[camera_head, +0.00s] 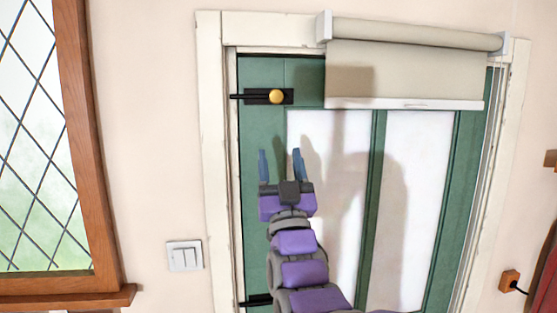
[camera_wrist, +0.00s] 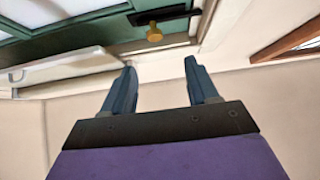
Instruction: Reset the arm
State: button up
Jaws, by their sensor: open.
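My gripper (camera_head: 280,165) is in front of the green door, its two blue fingers apart and pointing up, with nothing between them. My purple and grey arm reaches up to it from the bottom of the head view. In the wrist view my gripper (camera_wrist: 158,85) is also open and empty. It is below a round brass knob (camera_head: 276,97) on a black bolt plate at the door's upper left and does not appear to touch it. The knob also shows in the wrist view (camera_wrist: 154,34).
The green door (camera_head: 262,140) has white panes and a cream frame (camera_head: 212,120). A partly lowered roller blind (camera_head: 400,75) hangs over its top. A leaded window (camera_head: 35,140) is at left, with a white light switch (camera_head: 184,256) on the wall between. A wooden box with a cord (camera_head: 509,281) is at right.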

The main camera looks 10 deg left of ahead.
jog(key=s+d+f+g+h+b, duration=0.25)
jog(key=d+f+g, duration=0.2)
jog(key=f, duration=0.85)
jog(key=s+d+f+m+g+h+b, duration=0.1)
jog(key=d+f+g+b, duration=0.3)
jog(key=f, duration=0.8)
jog(key=s+d+f+g+h+b, duration=0.25)
jog(key=f+g, duration=0.35)
jog(key=f, duration=0.7)
jog(key=s+d+f+m+g+b, duration=0.1)
jog(key=s+d+f+g+b, duration=0.2)
jog(key=s+f, duration=0.4)
jog(key=s+d+f+g+b, duration=0.2)
jog(key=s+d+f+g, duration=0.15)
jog(key=s+f, duration=0.35)
jog(key=s+d+f+g+b, duration=0.1)
jog(key=s+f+g, duration=0.2)
jog(key=s, duration=0.6)
jog(key=s+d+f+m+g+h+b, duration=0.1)
jog(key=s+f+g+b, duration=0.1)
jog(key=s, duration=0.7)
jog(key=shift+d+f+g, duration=0.3)
jog(key=shift+f+g, duration=0.4)
jog(key=shift+g, duration=0.2)
